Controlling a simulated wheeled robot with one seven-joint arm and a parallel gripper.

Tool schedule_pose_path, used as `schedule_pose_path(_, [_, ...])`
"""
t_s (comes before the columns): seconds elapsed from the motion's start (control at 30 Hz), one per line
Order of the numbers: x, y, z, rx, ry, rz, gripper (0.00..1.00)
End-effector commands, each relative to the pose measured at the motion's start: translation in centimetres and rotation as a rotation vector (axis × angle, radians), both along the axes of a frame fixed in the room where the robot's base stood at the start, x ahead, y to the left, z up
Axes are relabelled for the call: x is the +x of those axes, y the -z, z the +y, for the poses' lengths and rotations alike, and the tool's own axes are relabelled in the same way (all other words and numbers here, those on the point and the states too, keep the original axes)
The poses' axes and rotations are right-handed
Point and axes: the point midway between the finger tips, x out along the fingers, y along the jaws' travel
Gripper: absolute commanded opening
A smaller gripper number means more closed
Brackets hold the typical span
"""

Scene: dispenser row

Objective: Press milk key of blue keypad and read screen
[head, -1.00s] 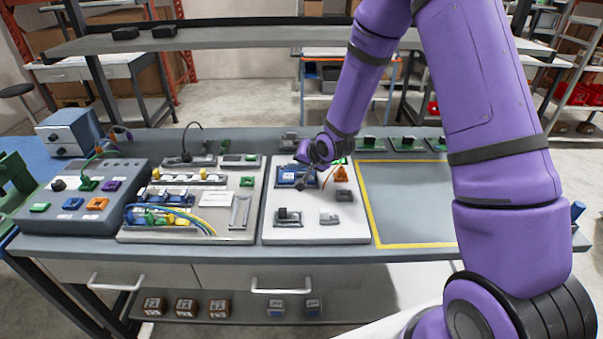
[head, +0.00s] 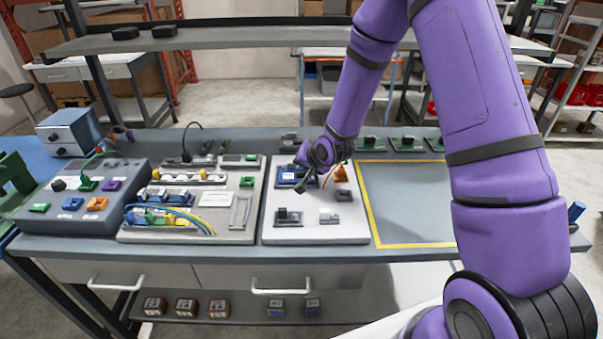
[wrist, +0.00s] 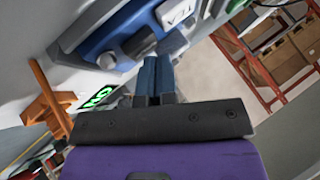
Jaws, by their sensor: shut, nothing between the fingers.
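The blue keypad (head: 284,178) lies on the upper left of the white panel in the head view. A light patch shows on its top, too small to read there. In the wrist view the blue keypad (wrist: 95,38) fills the top, with a grey round knob or key and a white patch with dark letters (wrist: 178,12), cut by the picture edge. I cannot tell which key is milk. My gripper (wrist: 153,75) is shut and empty, its tips close to the keypad's edge. In the head view my gripper (head: 303,186) is over the keypad's right side; contact cannot be told.
An orange part (head: 341,173) stands right of the keypad. Grey fixtures (head: 288,217) are on the lower white panel (head: 310,235). A yellow-outlined empty area (head: 405,200) lies to the right.

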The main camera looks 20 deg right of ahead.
Motion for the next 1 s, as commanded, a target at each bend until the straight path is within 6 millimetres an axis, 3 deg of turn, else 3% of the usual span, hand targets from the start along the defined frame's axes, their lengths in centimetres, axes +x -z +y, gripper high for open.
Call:
schedule_pose_path(0.73, [-0.02,0.55,0.0,0.0,0.0,0.001,0.0])
schedule_pose_path(1.0, [0.01,-0.18,0.0,0.0,0.0,0.0,0.0])
